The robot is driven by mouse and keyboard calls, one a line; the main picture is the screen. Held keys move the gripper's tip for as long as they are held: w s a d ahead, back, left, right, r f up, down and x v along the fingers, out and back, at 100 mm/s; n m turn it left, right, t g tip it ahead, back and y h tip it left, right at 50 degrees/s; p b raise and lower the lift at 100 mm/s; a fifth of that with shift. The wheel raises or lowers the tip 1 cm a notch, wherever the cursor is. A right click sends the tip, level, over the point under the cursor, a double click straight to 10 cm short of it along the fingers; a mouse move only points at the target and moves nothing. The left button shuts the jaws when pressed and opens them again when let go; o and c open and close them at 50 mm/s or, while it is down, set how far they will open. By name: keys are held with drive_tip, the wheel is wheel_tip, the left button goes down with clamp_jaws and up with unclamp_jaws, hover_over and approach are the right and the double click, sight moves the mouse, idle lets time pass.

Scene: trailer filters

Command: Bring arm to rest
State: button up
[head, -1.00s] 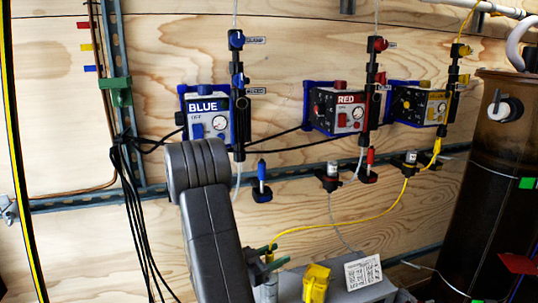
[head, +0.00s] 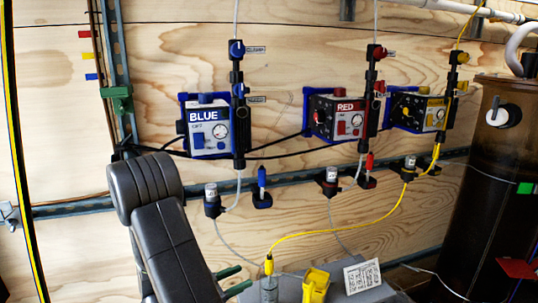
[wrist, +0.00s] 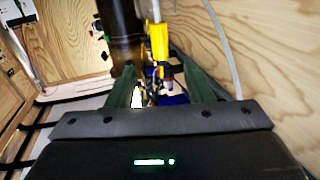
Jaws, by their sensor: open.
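My arm (head: 165,215) reaches up and bends over at the lower left of the head view. My gripper (head: 240,278) shows there as two green fingers, low beside a clear cylinder (head: 268,289). In the wrist view my gripper (wrist: 163,88) has its green fingers spread apart. I see nothing clamped between them. A yellow part (wrist: 158,42) and a dark column (wrist: 121,35) show beyond the fingers. Whether the fingers touch the cylinder is hard to tell.
BLUE (head: 208,125), RED (head: 342,118) and yellow (head: 418,110) units hang on the plywood wall. A yellow hose (head: 345,231) runs to the cylinder's top. A yellow block (head: 315,284) sits on a grey box. A large dark tank (head: 490,190) stands right.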

drive_tip(key=b+x, duration=0.3)
drive_tip(key=x, duration=0.9)
wheel_tip(320, 180, up, 10)
drive_tip(key=p, duration=0.7)
drive_tip(key=shift+d, duration=0.25)
